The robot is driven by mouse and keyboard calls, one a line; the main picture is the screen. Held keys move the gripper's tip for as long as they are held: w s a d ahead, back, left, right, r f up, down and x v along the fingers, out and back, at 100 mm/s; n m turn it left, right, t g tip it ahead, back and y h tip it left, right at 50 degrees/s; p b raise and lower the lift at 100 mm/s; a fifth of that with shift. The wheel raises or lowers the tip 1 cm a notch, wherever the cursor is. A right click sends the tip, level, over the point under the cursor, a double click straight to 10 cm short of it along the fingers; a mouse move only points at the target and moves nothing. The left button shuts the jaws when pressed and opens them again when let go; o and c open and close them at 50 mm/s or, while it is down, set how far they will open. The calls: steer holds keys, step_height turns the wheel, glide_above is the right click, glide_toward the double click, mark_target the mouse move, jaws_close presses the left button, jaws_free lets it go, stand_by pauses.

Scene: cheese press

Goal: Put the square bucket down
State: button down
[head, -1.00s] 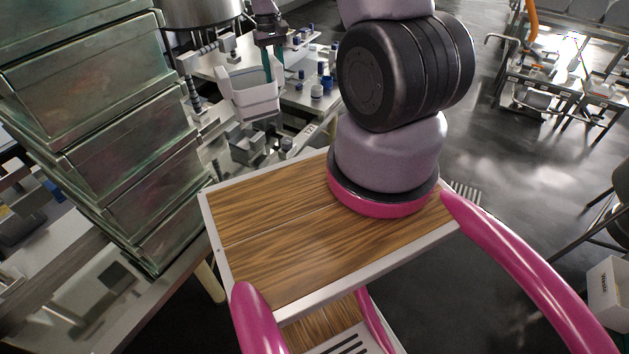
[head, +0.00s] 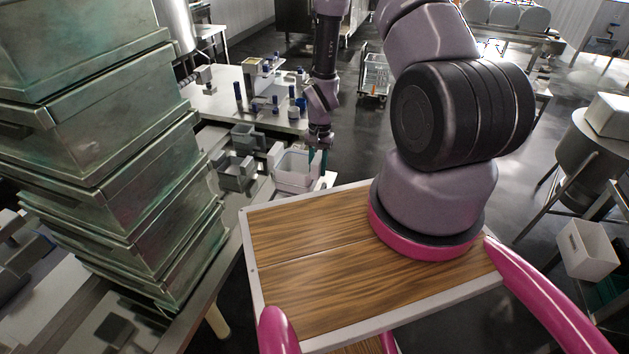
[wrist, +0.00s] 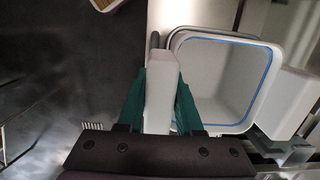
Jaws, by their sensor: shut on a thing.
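The square bucket (head: 293,180) is white and open-topped. In the head view it is at the end of my arm, by the right edge of a metal table. My gripper (head: 318,160) has teal fingers and is shut on the bucket's right side. In the wrist view the bucket (wrist: 222,112) shows its empty inside and a blue line around the rim. There my gripper (wrist: 161,98) has a pale upright part between its fingers, at the bucket's left side. The bucket looks about upright. I cannot tell whether its base touches the surface.
Small grey containers (head: 237,172) stand just left of the bucket. A tall stack of green-grey metal bins (head: 120,160) fills the left. Behind is a white table (head: 225,105) with bottles and blue-capped jars. Dark floor lies open to the right of the bucket.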

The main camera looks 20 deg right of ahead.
steer(key=shift+f, duration=2.45)
steer(key=c, duration=0.6)
jaws_free()
steer(key=r, duration=0.4)
steer(key=w+r, duration=0.1)
steer(key=r, duration=0.7)
steer(key=shift+w+d+r, duration=0.15)
steer(key=shift+d+r, duration=0.05)
steer(key=shift+d, duration=0.2)
